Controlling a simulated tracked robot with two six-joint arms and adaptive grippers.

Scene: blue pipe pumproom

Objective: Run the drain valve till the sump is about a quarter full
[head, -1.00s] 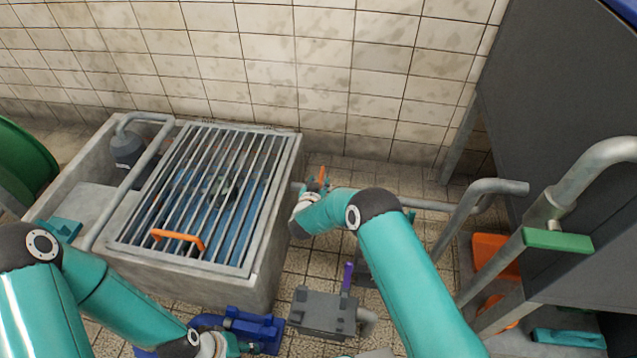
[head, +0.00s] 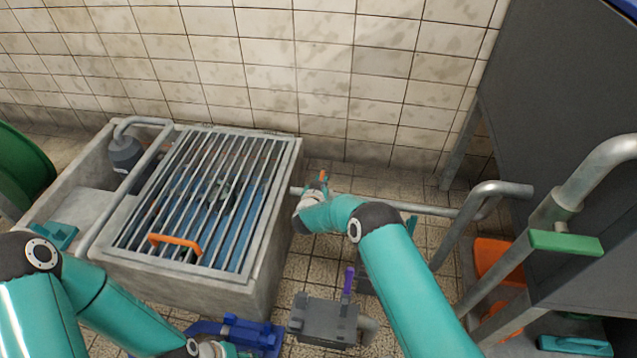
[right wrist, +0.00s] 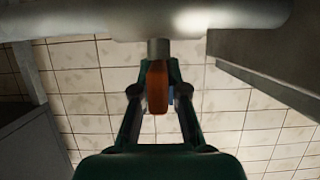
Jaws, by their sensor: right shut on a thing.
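The sump (head: 275,235) is a concrete basin at left in the head view, under a steel grating (head: 215,190) with an orange handle (head: 175,242). Blue shows through the bars; I cannot read its level exactly. The drain valve's orange lever (head: 323,174) sits on the grey pipe beside the sump; in the right wrist view the lever (right wrist: 158,88) is between my fingers, below the pipe. My right gripper (right wrist: 160,75) is shut on it, and its wrist partly hides the valve in the head view. My left gripper (head: 225,349) is at the bottom edge, beside a blue fitting; its fingers are unclear.
A blue fitting (head: 250,333) and a grey block (head: 322,318) with a purple lever (head: 348,280) stand on the floor in front. Grey rails and a dark cabinet (head: 560,110) close off the right side. A green round object (head: 20,165) is at far left.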

